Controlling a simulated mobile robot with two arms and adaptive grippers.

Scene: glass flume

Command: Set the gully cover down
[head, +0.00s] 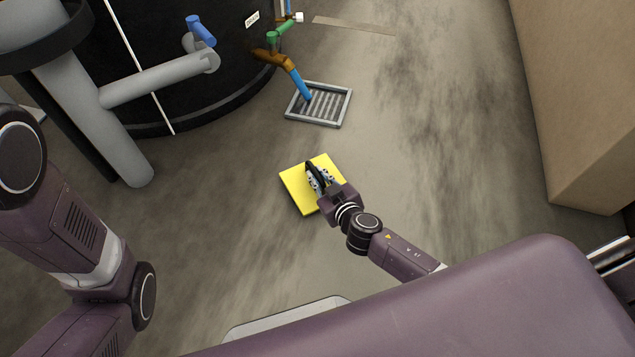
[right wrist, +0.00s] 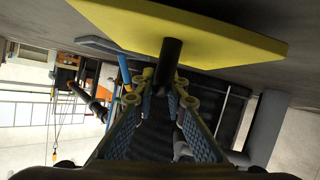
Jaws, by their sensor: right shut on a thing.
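The gully cover (head: 298,192) is a flat yellow square plate, lying level or nearly so just over the floor in front of the gully. My right gripper (head: 317,178) is above it, shut on its dark upright handle. In the right wrist view the gripper fingers (right wrist: 158,88) close around the black handle (right wrist: 168,62), with the yellow cover (right wrist: 190,28) beyond the fingertips. I cannot tell whether the cover touches the floor. The gully (head: 342,109) is a square grey frame with a barred grate, uncovered, a short way beyond the cover. My left gripper is out of view.
A blue pipe (head: 301,86) comes down to the gully's left side from a brown fitting (head: 275,58). A large black tank (head: 170,70) with grey pipework (head: 155,82) stands at the left. A big tan box (head: 580,100) stands at the right. The floor between is clear.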

